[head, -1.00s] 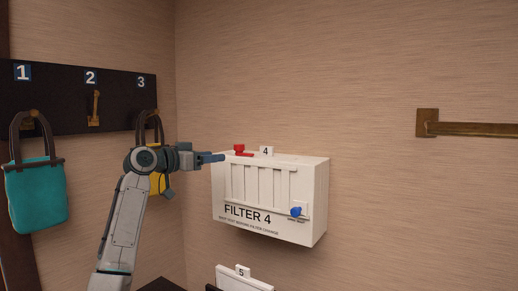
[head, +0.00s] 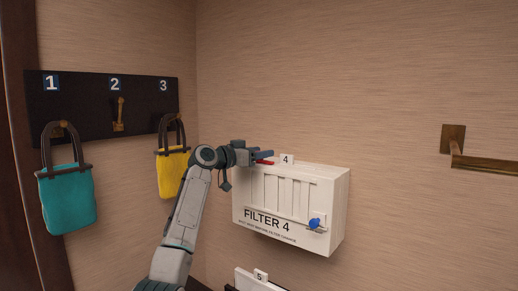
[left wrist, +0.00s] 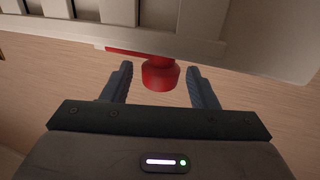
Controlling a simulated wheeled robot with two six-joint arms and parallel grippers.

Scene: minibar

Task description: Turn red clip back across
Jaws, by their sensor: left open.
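The red clip (left wrist: 160,75) shows in the left wrist view as a round red knob with a flat red bar behind it, at the edge of the white filter box. In the head view only a strip of the red clip (head: 265,162) shows at the box's top left; the gripper hides the rest. My left gripper (head: 268,155) is at that top left corner. In the left wrist view my left gripper (left wrist: 161,88) is open, with one finger on each side of the knob and a visible gap to both. My right gripper is not in view.
The white box marked FILTER 4 (head: 272,196) hangs on the wall, with a blue knob (head: 314,223) at its lower right. A yellow bag (head: 172,172) and a teal bag (head: 67,200) hang at left. A brass bar (head: 485,165) is at right.

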